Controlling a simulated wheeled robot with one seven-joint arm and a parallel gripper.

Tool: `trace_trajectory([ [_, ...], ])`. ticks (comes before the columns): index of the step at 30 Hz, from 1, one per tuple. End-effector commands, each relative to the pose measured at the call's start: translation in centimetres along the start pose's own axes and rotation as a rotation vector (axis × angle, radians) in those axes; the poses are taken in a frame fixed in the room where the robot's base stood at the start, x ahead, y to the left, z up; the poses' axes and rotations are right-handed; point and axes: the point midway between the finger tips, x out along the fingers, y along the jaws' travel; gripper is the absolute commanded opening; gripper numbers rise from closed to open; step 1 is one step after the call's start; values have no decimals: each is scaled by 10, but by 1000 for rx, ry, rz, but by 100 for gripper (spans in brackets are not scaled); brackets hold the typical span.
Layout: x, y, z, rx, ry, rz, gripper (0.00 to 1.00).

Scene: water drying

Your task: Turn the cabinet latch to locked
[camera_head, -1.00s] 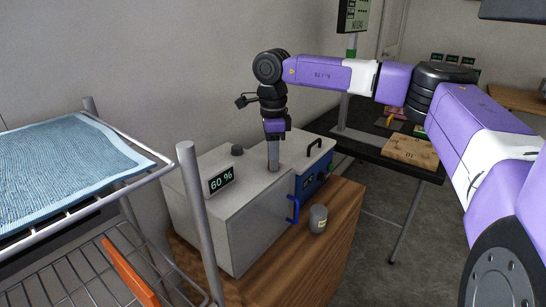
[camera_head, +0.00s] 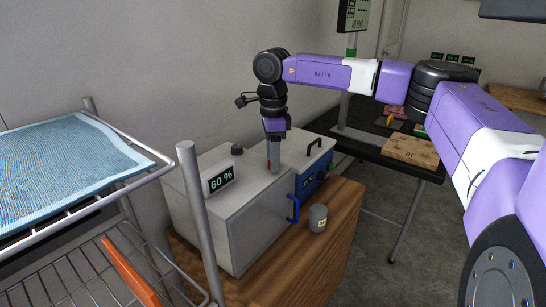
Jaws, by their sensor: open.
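A light grey cabinet (camera_head: 245,222) stands on a wooden stand, with a display reading 60 % (camera_head: 220,180) on its top. My gripper (camera_head: 273,168) points straight down at the cabinet's top, near its right side. Its fingers hide what is directly beneath, and I cannot make out whether they touch the top. A small dark knob (camera_head: 237,150) sits at the back of the cabinet's top. I cannot make out for certain which part is the latch. A blue handle (camera_head: 293,208) is at the cabinet's front right edge.
A blue-fronted unit with a black handle (camera_head: 313,146) stands close on the right. A grey jar (camera_head: 317,217) sits on the wooden stand (camera_head: 300,257). A wire rack with a blue towel (camera_head: 65,165) fills the left. A black table (camera_head: 375,155) with a wooden block (camera_head: 411,150) is behind.

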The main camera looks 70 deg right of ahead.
Motion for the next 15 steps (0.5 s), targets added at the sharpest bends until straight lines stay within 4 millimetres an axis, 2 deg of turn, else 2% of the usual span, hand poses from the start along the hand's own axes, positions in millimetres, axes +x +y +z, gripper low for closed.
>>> trace_trajectory([
  [5, -12, 0, 0, 1, -1, -1, 48],
  [15, -65, -1, 0, 0, 1, -2, 48],
])
